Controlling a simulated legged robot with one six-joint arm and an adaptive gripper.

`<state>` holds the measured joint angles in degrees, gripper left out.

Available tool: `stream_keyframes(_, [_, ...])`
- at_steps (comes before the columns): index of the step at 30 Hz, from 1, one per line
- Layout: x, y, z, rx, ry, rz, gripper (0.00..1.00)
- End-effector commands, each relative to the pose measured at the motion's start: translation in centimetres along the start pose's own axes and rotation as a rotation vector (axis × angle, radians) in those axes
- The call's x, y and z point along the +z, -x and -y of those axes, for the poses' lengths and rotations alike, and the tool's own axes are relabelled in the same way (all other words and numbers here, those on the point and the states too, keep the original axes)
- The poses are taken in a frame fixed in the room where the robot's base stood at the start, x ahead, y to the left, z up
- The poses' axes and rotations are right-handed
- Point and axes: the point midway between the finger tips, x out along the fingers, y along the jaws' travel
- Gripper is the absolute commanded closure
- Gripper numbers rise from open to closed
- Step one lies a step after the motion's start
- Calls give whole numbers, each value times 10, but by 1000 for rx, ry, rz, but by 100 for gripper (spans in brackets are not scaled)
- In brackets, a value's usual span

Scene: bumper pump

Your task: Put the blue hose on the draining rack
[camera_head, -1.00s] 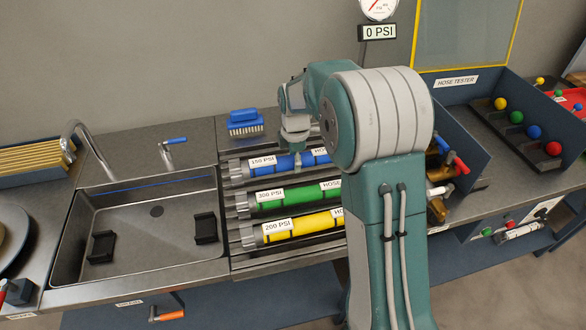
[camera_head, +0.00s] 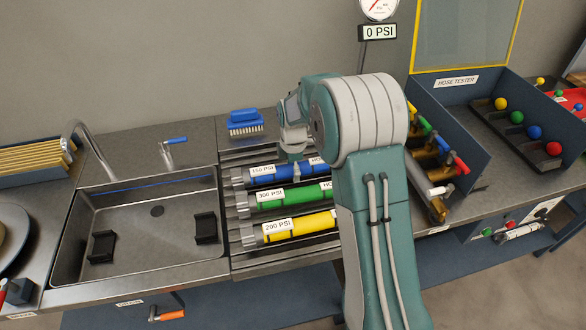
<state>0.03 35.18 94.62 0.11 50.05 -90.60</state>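The blue hose (camera_head: 270,174), labelled 150 PSI, lies level on the slatted metal draining rack (camera_head: 240,243), in the back place behind the green hose. Its right end is hidden behind my arm. My gripper (camera_head: 296,170) points down over the blue hose, with its fingers at the hose's middle. The fingertips are small and partly hidden, so I cannot see whether they are closed on it. The green hose (camera_head: 285,195), labelled 300 PSI, and the yellow hose (camera_head: 300,228), labelled 200 PSI, lie in front, parallel to it.
A sink (camera_head: 150,245) with a faucet (camera_head: 90,150) is left of the rack. A blue brush (camera_head: 246,121) stands behind the rack. The hose tester (camera_head: 480,110), with colored knobs, and a row of brass valves (camera_head: 435,160) are on the right.

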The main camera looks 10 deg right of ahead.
Motion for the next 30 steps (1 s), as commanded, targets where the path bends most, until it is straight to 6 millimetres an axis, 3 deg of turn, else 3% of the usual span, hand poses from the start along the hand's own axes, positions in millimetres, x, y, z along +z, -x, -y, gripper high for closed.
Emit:
stream_keyframes(11, [0, 4, 0, 1, 0, 0, 7])
stream_keyframes(14, [0, 17, -1, 3, 0, 0, 7])
stream_keyframes(24, [0, 87, -1, 4, 0, 0, 7])
stream_keyframes(30, [0, 114, -1, 2, 0, 0, 7])
